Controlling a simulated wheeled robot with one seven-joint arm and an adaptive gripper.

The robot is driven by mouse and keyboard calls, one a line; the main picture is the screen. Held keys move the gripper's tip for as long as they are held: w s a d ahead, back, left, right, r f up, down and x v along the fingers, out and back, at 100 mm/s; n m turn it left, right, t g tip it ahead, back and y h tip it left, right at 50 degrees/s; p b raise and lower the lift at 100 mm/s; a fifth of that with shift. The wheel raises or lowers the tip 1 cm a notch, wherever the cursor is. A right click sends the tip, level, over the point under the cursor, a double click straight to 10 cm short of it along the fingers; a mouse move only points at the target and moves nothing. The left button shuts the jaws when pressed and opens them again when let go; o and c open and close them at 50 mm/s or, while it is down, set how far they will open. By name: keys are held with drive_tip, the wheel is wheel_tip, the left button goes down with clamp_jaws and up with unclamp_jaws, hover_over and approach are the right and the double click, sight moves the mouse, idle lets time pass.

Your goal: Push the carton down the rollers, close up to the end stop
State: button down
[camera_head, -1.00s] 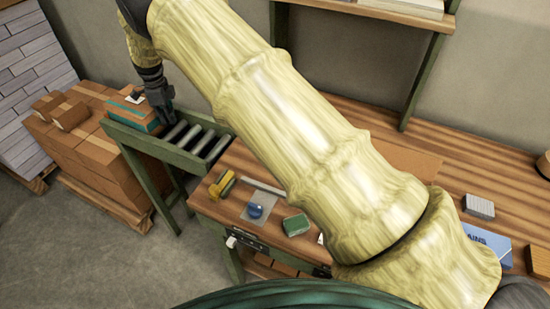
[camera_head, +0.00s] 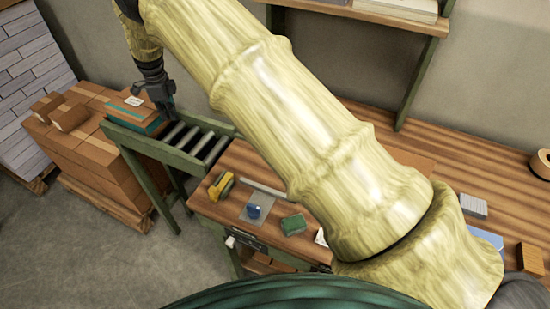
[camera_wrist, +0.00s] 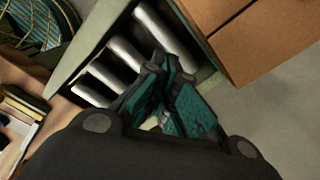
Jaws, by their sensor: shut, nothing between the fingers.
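The carton (camera_head: 124,107), brown with a teal band and a white label, sits at the left end of the roller conveyor (camera_head: 176,151) in the head view. The end stop cannot be made out. My gripper (camera_head: 169,113) is shut and empty, just right of the carton and over the rollers. Whether it touches the carton cannot be told. In the wrist view my gripper (camera_wrist: 167,68) points toward the rollers (camera_wrist: 118,74). Teal surfaces show around the fingers there, and I cannot tell whether any belong to the carton.
Stacked brown boxes (camera_head: 95,160) stand on a pallet beside the conveyor's left end. The wooden bench (camera_head: 228,205) at its right end bears a yellow tool (camera_head: 221,186), a blue round object (camera_head: 253,211) and a green block (camera_head: 293,225). Several bare rollers (camera_head: 203,142) lie right of my gripper.

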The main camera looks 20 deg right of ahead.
wheel_tip(320, 180, up, 9)
drive_tip(key=p, duration=0.4)
drive_tip(key=shift+f, duration=0.15)
drive_tip(key=shift+a, duration=0.1)
idle(0.6)
